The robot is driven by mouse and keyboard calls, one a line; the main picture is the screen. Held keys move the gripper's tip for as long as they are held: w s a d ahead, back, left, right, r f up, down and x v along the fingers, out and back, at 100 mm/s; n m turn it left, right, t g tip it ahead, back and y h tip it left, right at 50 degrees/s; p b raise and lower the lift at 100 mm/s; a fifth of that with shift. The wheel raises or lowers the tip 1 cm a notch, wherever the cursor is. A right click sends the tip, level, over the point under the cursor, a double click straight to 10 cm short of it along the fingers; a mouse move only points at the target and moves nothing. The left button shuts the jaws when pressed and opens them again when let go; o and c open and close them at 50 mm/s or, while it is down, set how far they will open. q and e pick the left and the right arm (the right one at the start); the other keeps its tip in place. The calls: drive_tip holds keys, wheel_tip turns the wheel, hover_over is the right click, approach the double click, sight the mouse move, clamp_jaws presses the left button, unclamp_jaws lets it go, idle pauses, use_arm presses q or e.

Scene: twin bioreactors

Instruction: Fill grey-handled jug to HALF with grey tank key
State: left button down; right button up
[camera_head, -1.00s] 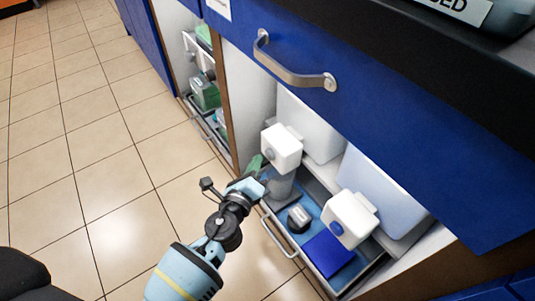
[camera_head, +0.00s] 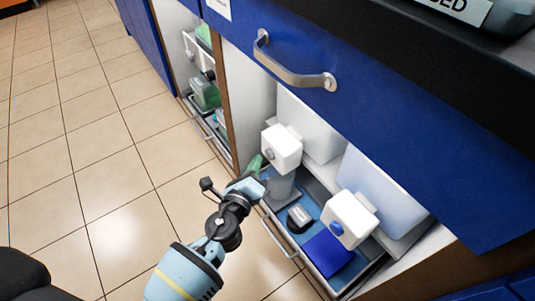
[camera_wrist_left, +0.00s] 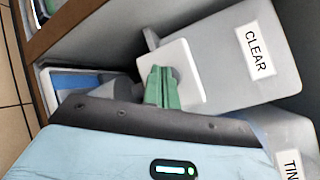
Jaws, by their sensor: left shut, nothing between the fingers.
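The left tank, labelled CLEAR (camera_wrist_left: 254,48) in the left wrist view, has a white tap block (camera_head: 284,148) with a grey key (camera_head: 270,154). My left gripper (camera_head: 256,162) is beside this tap, its green fingers shut and empty. A grey jug (camera_head: 280,188) stands under this tap, partly behind my gripper. Its handle and fill level are not clear. My right gripper is out of view.
The right tank's white tap (camera_head: 348,218) has a blue key (camera_head: 337,229). The pulled-out drawer (camera_head: 278,240) holds a black-and-grey object (camera_head: 299,218) and a blue block (camera_head: 328,251). The blue front with a handle (camera_head: 290,74) overhangs above. The tiled floor (camera_head: 110,190) is clear at left.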

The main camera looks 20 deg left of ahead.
use_arm(q)
drive_tip(key=shift+w+d, duration=0.1)
drive_tip(key=shift+w+d, duration=0.2)
drive_tip(key=shift+w, duration=0.05)
drive_tip(key=shift+w+d, duration=0.3)
drive_tip(key=shift+w, duration=0.1)
idle(4.0)
drive_tip(key=shift+s, duration=0.1)
idle(0.7)
drive_tip(key=shift+s+a, duration=0.55)
drive_tip(key=shift+s, duration=0.1)
drive_tip(key=shift+s+a, duration=0.1)
drive_tip(key=shift+s+a, duration=0.75)
drive_tip(key=shift+s, duration=0.2)
drive_tip(key=shift+s+a, duration=0.75)
drive_tip(key=shift+s, duration=0.2)
